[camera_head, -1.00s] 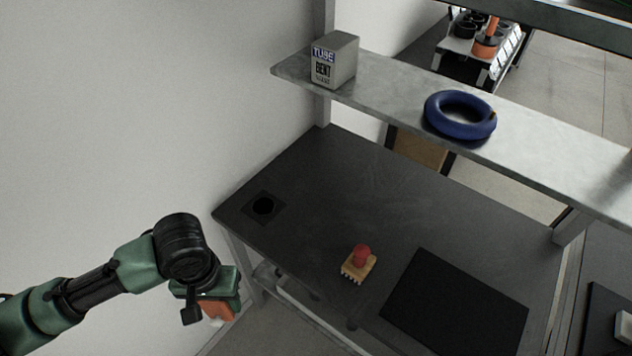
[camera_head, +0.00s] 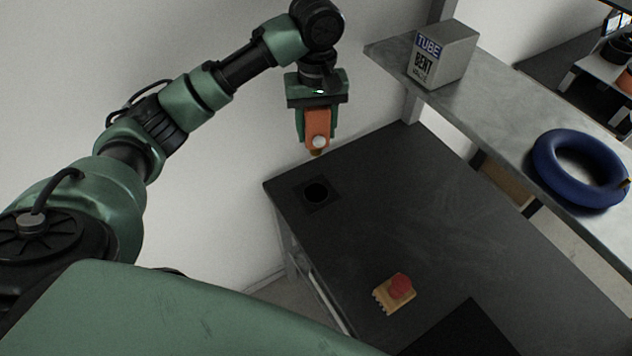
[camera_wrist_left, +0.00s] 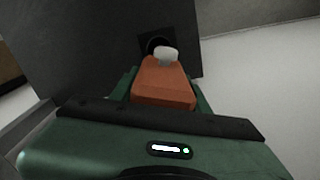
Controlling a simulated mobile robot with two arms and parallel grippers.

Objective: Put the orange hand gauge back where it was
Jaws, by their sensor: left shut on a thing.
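My left gripper (camera_head: 318,118) points down and is shut on the orange hand gauge (camera_head: 318,124). The gauge has a pale round knob and a darker lower tip. It hangs in the air above the back left part of the dark table (camera_head: 430,205). A black square holder with a round hole (camera_head: 316,193) lies on the table, below the gauge in the head view. In the left wrist view the gauge (camera_wrist_left: 163,83) sits between the fingers, and the holder (camera_wrist_left: 155,40) shows just beyond it, partly hidden. My right gripper is not in view.
A raised shelf (camera_head: 500,110) carries a grey box (camera_head: 441,55) and a blue ring (camera_head: 578,170). A wall runs behind the arm.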

